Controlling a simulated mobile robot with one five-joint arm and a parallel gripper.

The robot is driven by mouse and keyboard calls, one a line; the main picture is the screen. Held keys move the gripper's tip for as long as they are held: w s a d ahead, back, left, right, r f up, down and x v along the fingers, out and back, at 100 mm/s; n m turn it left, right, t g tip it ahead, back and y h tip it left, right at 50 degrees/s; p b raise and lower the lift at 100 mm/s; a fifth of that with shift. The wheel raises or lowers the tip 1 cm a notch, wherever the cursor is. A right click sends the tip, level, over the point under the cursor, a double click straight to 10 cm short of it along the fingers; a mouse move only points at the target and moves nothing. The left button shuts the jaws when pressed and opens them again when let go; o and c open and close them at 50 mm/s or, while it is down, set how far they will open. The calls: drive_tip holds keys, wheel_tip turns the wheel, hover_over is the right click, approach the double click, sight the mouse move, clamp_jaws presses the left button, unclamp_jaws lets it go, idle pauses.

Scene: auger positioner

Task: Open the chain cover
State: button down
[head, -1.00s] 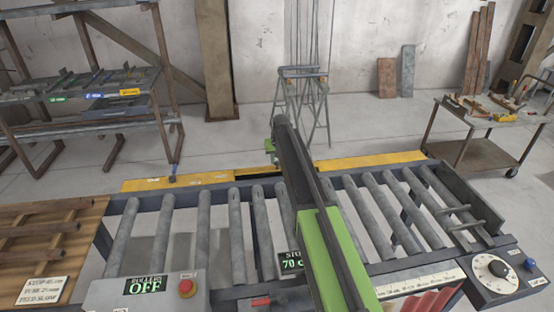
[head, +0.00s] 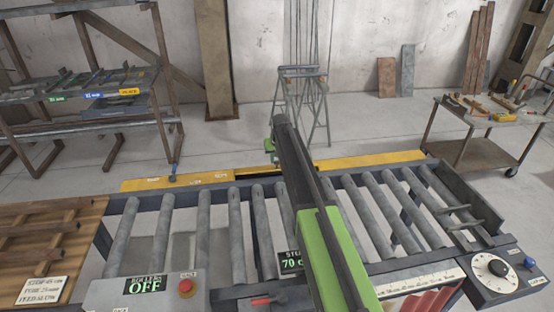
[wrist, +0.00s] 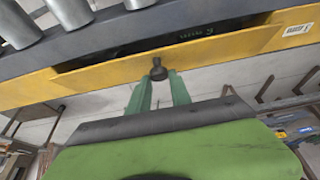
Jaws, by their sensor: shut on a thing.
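The chain cover is a long yellow panel (head: 375,160) along the far side of the roller conveyor (head: 203,235). In the wrist view the yellow cover (wrist: 205,62) leans away from the frame, with a dark gap behind its edge. A small dark knob (wrist: 158,69) sits on its face. My gripper (wrist: 158,80) has its green fingers shut around this knob. In the head view my gripper (head: 271,148) is just beyond the cover, partly hidden by my arm.
A control box reading OFF (head: 146,285) with a red button (head: 186,286) stands at the near left. A dial box (head: 492,270) is at the near right. A rack (head: 90,115) and a trolley (head: 480,150) stand beyond. Floor behind the conveyor is mostly clear.

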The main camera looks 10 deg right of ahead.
drive_tip(key=c, duration=1.2)
unclamp_jaws()
drive_tip(key=p+v, duration=1.6)
drive_tip(key=v, duration=0.1)
drive_tip(key=shift+r, duration=0.2)
